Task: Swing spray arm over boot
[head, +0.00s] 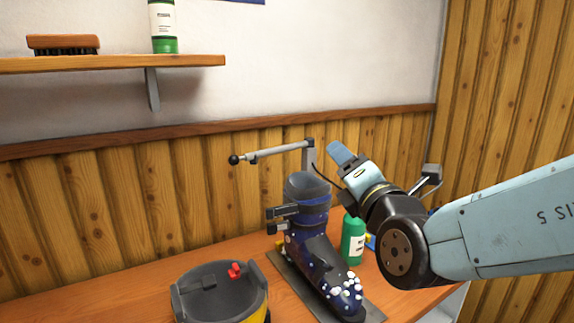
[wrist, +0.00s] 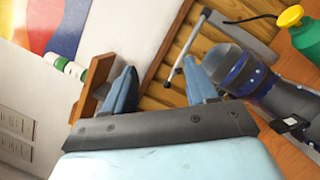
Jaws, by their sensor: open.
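The dark blue ski boot (head: 303,222), speckled white near the toe, stands upright on a dark plate on the bench; it also shows at the right of the wrist view (wrist: 242,74). The spray arm (head: 275,152) is a grey bar joined to a post behind the boot. It points left, above and behind the boot, with a black knob (head: 234,160) at its free end. In the wrist view the spray arm (wrist: 186,48) lies beyond my fingers. My gripper (head: 340,153) is open and empty, right of the post in the head view; both fingers show in the wrist view (wrist: 160,88).
A green bottle (head: 353,241) stands right of the boot. A grey and yellow tub (head: 218,294) with a red piece stands at the front left. A shelf (head: 110,63) on the back wall holds a brush (head: 63,43) and a green-and-white bottle (head: 163,27). The bench's left side is clear.

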